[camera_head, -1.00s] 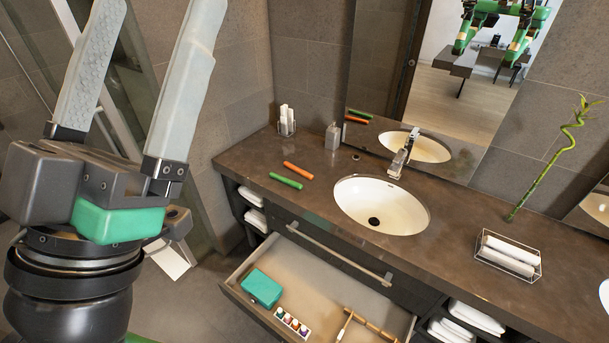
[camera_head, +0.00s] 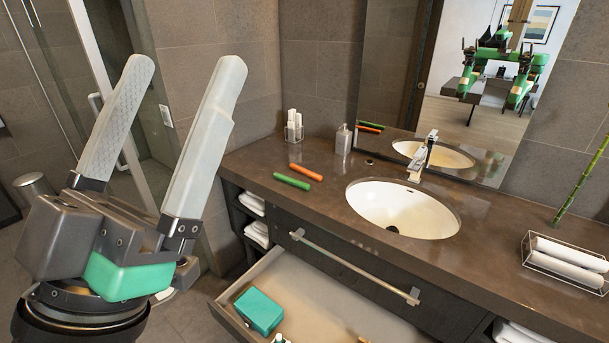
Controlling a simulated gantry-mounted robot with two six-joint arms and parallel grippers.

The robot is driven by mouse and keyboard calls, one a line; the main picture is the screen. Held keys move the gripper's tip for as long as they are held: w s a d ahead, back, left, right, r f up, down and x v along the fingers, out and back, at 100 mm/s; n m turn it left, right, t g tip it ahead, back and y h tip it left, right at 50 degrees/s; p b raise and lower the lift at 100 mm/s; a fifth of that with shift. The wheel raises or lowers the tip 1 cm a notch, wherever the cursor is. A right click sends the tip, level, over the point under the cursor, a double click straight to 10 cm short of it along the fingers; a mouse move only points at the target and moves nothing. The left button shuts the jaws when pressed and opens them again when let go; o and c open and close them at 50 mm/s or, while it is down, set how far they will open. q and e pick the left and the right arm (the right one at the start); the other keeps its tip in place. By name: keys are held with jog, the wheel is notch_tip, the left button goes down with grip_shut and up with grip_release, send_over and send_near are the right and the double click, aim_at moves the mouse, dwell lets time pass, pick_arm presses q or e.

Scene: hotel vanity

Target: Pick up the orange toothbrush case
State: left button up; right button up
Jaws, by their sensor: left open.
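The orange toothbrush case (camera_head: 306,172) lies flat on the brown vanity counter (camera_head: 330,197), left of the sink. A green case (camera_head: 291,181) lies beside it, nearer the counter's front edge, with a small gap between them. My left gripper (camera_head: 188,82) is large in the foreground at the left. Its two pale fingers are spread apart with nothing between them, pointing up and away from the counter in the picture. It is clear of both cases. My right gripper is not directly in view.
An open drawer (camera_head: 223,300) below the counter holds a teal box (camera_head: 259,311). A white sink (camera_head: 403,209) with a faucet (camera_head: 423,157) is right of the cases. A soap dispenser (camera_head: 343,141) and a holder with white rolls (camera_head: 294,127) stand behind them. A towel rack (camera_head: 567,262) sits at right.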

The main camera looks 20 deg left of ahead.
pick_arm(q)
jog(key=c, duration=0.5)
dwell(0.3)
